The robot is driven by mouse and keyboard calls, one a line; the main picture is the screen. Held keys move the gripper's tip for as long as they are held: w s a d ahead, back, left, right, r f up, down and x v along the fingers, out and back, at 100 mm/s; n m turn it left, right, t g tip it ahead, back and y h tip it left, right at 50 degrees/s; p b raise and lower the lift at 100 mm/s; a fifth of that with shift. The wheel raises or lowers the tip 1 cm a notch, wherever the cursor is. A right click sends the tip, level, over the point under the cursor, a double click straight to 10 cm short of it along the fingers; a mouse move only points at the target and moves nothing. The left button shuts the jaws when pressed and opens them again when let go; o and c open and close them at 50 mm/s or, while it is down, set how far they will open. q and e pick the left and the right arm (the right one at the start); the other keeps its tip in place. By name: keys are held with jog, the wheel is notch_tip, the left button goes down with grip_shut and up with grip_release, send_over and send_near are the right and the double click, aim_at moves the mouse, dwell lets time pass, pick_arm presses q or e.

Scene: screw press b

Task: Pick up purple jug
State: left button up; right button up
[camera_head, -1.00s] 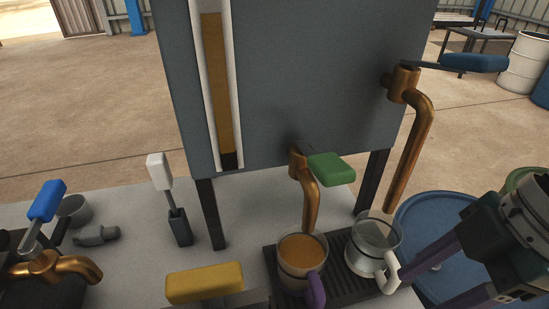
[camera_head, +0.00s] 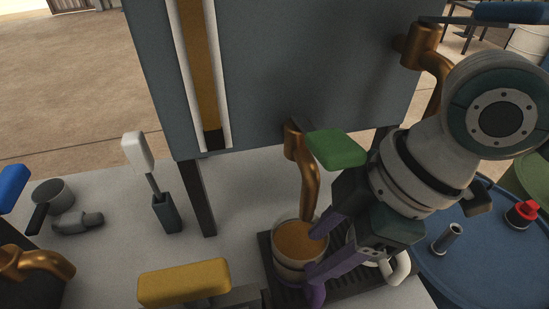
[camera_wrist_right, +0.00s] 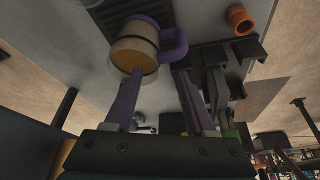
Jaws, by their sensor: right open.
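The purple jug (camera_head: 290,268) is a clear cup with a pale band, orange-brown liquid and a purple handle (camera_head: 316,292). It stands upright on the dark slatted tray under the copper spout. My right gripper (camera_head: 312,254) is open, its purple fingers pointing left at the jug's right side, near the handle. In the right wrist view the jug (camera_wrist_right: 128,50) is just beyond the fingertips (camera_wrist_right: 159,74), with its handle (camera_wrist_right: 176,46) toward the right finger. I cannot tell whether a finger touches it. My left gripper is not in view.
A white-handled jug (camera_head: 398,268) is mostly hidden behind my right gripper. The copper spout (camera_head: 309,185) and green lever (camera_head: 337,149) are above the purple jug. A yellow handle (camera_head: 184,282) is at front left; a blue drum (camera_head: 470,270) is right.

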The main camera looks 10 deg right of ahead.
aim_at(304, 265)
jog(key=b+x, duration=0.1)
jog(key=x, duration=0.4)
jog(key=shift+c, duration=0.2)
grip_shut()
dwell(1.1)
